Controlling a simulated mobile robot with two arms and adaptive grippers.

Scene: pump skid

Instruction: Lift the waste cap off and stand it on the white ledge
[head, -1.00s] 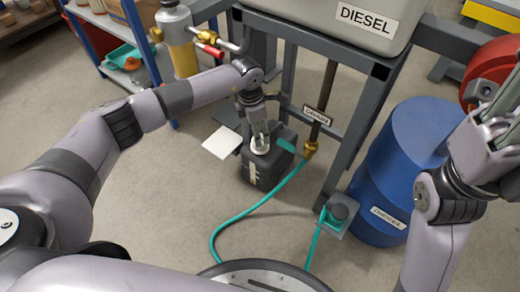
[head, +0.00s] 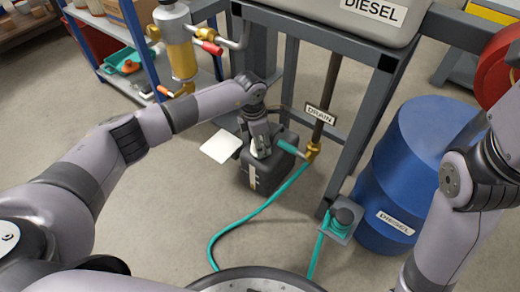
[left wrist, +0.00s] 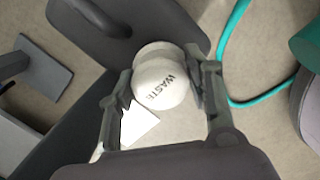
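The white waste cap (left wrist: 163,86), lettered WASTE, is between the fingers of my left gripper (left wrist: 160,92) in the left wrist view. The fingers lie against its two sides, and the gripper looks shut on it. In the head view, my left gripper (head: 261,150) points down over the top of the dark waste container (head: 265,175), largely covering the cap. I cannot tell whether the cap is clear of the neck. The white ledge (head: 221,146) is a flat plate just left of the container; part of it (left wrist: 138,124) shows in the left wrist view. My right gripper is out of view.
A grey frame post (head: 337,115) and blue diesel drum (head: 415,165) stand to the right. A blue shelf (head: 115,50) is at the back left.

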